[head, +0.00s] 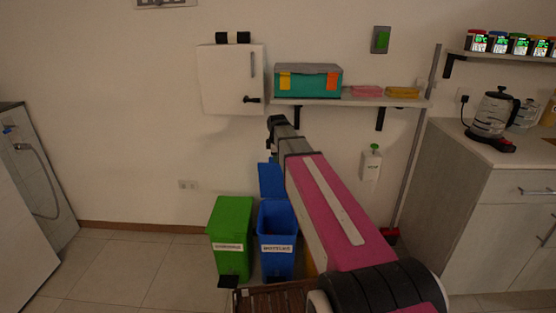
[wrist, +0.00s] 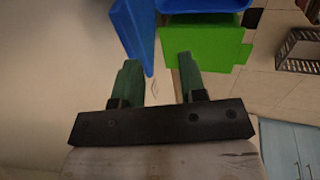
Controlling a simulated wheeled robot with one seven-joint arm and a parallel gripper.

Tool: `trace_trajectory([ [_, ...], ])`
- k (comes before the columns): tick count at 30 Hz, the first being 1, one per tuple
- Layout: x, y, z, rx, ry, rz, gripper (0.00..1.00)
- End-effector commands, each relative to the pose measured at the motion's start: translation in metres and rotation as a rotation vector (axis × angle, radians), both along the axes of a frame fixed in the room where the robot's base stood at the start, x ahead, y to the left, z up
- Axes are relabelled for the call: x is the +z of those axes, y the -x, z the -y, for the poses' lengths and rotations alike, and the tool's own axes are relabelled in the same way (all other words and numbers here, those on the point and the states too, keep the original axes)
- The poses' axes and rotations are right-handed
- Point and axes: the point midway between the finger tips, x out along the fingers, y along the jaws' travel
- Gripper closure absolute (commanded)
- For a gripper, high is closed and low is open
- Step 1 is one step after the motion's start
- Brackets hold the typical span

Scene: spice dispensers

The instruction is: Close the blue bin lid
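The blue bin (head: 277,232) stands on the floor against the wall, with its blue lid (head: 271,181) raised at the back, so the bin is open. In the wrist view the lid (wrist: 132,34) is a blue panel beyond my left finger, and part of the bin (wrist: 204,5) shows at the top edge. My gripper (wrist: 158,62) has two green fingers spread apart with nothing between them. In the head view my arm reaches toward the wall above the bin and partly covers the lid's right side. No contact between fingers and lid is evident.
A green bin (head: 231,232) with its lid down stands left of the blue bin. A white wall cabinet (head: 228,82) and a shelf (head: 355,101) with a teal box (head: 307,84) are near my arm's end. A counter (head: 480,185) stands at right. The floor at left is clear.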

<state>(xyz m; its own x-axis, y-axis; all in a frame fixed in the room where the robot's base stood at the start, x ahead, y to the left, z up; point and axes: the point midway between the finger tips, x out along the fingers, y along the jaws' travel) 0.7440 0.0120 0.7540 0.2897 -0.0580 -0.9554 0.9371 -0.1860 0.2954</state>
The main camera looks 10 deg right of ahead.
Motion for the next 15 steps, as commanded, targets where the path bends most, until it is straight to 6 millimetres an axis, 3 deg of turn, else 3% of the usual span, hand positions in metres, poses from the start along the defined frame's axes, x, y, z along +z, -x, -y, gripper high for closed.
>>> trace_trajectory([
  [1, 0.0, -0.015, 0.002, -0.001, 0.0, 0.0, 0.62],
  [7, -0.002, -0.05, 0.009, -0.001, 0.0, -0.001, 0.62],
  [15, -0.042, -0.054, 0.01, 0.0, 0.0, -0.002, 0.62],
])
